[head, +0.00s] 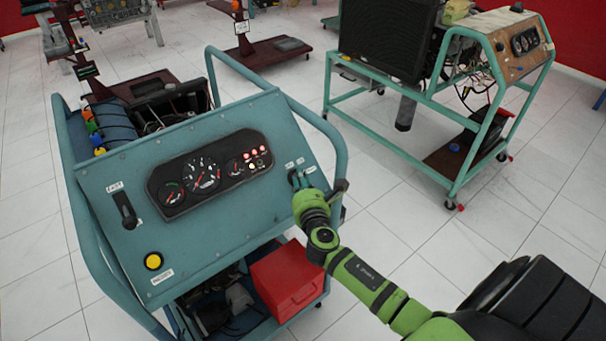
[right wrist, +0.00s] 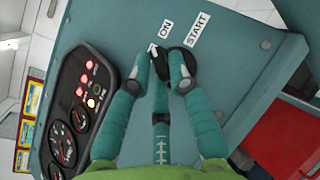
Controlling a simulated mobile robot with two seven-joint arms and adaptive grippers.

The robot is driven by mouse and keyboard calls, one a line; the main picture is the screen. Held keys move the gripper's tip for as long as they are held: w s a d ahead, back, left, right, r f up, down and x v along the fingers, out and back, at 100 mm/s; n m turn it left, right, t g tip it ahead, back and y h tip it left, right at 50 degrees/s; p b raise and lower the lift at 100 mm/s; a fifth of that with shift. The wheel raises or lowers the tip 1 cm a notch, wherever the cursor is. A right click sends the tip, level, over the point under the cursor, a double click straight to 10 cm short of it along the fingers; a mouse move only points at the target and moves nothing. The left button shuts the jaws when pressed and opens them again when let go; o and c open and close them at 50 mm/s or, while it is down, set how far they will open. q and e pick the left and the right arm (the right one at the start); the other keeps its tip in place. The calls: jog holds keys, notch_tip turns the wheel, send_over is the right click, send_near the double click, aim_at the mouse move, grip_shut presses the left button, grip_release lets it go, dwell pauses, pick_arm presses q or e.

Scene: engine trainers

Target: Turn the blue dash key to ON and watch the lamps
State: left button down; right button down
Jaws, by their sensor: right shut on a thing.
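My right gripper (head: 299,181) reaches the right end of the blue-green dash panel (head: 130,180). In the right wrist view, its fingers (right wrist: 162,72) are shut on the dash key, which they mostly hide. A dark round switch part (right wrist: 188,60) shows around the fingertips. My left gripper is not in view.
A yellow button (head: 153,261) and a black lever (head: 126,210) sit on the panel's left part. A red box (head: 286,281) stands on the lower shelf. A second engine trainer (head: 455,90) stands at the back right, with clear tiled floor between.

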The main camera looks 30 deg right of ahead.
jog(key=shift+w+r+m+g+h+p, duration=0.15)
jog(key=shift+m+g+h+p, duration=0.3)
jog(key=shift+m, duration=0.45)
jog(key=shift+h, duration=0.25)
jog(key=c, duration=1.1)
grip_release()
jog(key=shift+c, duration=0.2)
jog(key=v, duration=1.2)
